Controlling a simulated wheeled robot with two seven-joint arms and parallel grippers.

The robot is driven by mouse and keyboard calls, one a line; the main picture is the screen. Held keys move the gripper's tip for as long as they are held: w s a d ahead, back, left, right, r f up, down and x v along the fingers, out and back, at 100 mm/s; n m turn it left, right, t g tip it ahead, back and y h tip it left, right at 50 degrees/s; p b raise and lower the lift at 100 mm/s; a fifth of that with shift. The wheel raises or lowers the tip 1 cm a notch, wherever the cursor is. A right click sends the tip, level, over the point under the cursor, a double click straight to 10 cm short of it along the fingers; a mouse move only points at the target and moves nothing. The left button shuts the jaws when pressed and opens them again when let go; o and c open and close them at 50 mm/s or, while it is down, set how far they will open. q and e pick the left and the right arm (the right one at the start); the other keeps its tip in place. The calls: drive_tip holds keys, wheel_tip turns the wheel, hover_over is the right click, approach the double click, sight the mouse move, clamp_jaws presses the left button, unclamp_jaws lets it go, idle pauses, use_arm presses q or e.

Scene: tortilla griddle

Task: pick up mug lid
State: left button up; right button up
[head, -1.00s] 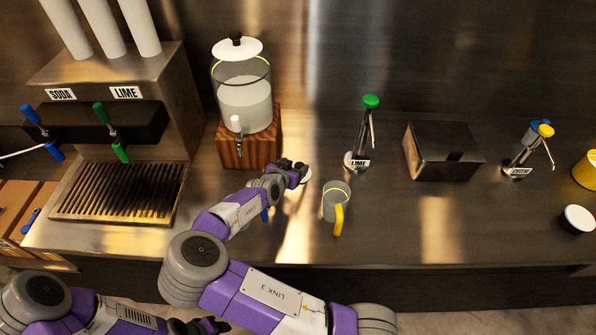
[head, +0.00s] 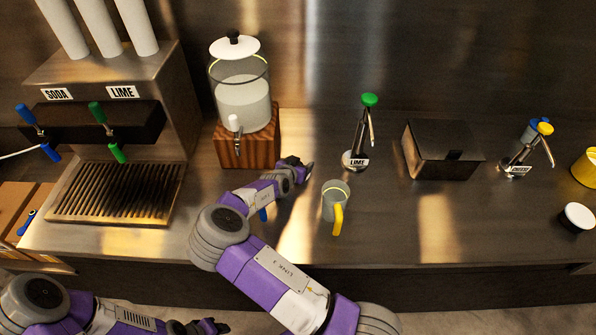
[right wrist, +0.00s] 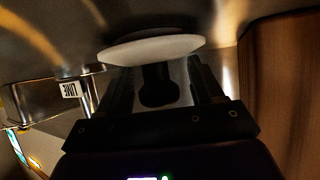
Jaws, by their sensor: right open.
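In the right wrist view the mug lid (right wrist: 150,50) is a white disc with a dark knob (right wrist: 158,85). The knob lies between the two black fingers of my open right gripper (right wrist: 160,78), with gaps on both sides. In the head view my right gripper (head: 298,168) is low over the counter, left of the mug, and hides the lid. The mug (head: 334,203) is clear grey with a yellow handle and stands upright without a lid. My left gripper (head: 208,327) is at the bottom edge, partly cut off; its jaws are unclear.
A glass dispenser (head: 241,100) on a wooden block (head: 248,150) stands behind my right gripper. A lime pump (head: 361,135) is to its right, then a dark metal box (head: 440,152). A drip tray (head: 115,192) is at left.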

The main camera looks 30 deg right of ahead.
drive_tip(key=shift+c, duration=0.4)
drive_tip(key=c, duration=1)
